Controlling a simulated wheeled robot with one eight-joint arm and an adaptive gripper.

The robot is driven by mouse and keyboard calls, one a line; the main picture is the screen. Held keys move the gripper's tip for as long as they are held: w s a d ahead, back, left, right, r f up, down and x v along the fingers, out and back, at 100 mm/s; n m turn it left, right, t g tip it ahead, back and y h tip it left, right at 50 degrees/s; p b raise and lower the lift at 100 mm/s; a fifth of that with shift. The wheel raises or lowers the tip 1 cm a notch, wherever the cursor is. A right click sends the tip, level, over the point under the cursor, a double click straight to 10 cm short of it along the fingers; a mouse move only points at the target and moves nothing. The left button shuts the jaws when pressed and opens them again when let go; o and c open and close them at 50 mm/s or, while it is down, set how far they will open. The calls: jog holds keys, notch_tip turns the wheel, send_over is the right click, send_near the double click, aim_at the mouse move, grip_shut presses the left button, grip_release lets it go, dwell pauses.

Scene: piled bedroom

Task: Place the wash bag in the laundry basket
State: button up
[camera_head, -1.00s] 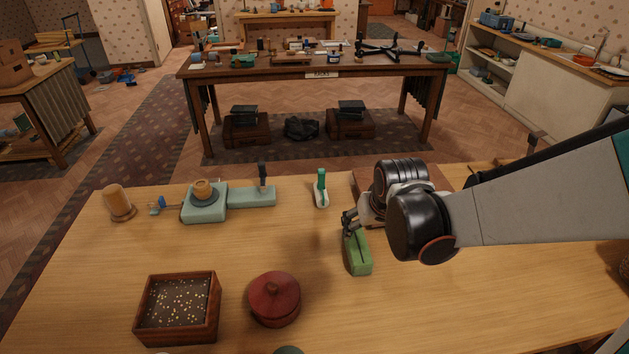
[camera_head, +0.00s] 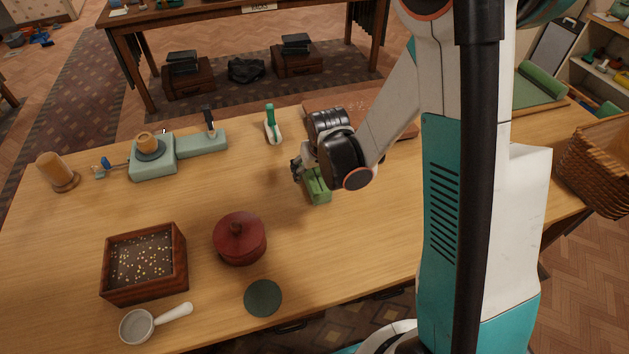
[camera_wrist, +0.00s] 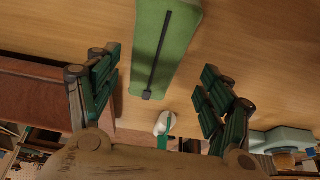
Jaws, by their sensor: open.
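The green wash bag (camera_head: 319,188) lies on the wooden table, with a dark zip along its top. In the wrist view the bag (camera_wrist: 172,38) reaches between my open fingers from above, its zip end near the middle. My gripper (camera_head: 299,171) is over the bag's far end in the head view. In the wrist view my gripper (camera_wrist: 160,78) has a finger on each side, with gaps to the bag. My wrist partly hides the bag in the head view. The brown wicker laundry basket (camera_head: 594,165) stands at the right, beside the table's end, cut by the picture edge.
A red lidded pot (camera_head: 240,239), a wooden box (camera_head: 145,262), a green disc (camera_head: 263,298) and a white-handled scoop (camera_head: 137,325) lie nearer. A green-handled brush (camera_head: 273,124) and a reddish board (camera_head: 345,112) are behind. Table around the bag's near end is clear.

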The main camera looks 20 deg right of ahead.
aim_at(315, 173)
jog(key=shift+d+b+x, duration=0.2)
jog(key=shift+b+x, duration=0.4)
jog(key=shift+x, duration=0.75)
jog(key=shift+d+b+x, duration=0.15)
jog(key=shift+b+x, duration=0.45)
jog(key=shift+x, duration=0.75)
jog(key=shift+r, duration=0.1)
jog(key=shift+c, duration=0.3)
jog(key=c, duration=1.3)
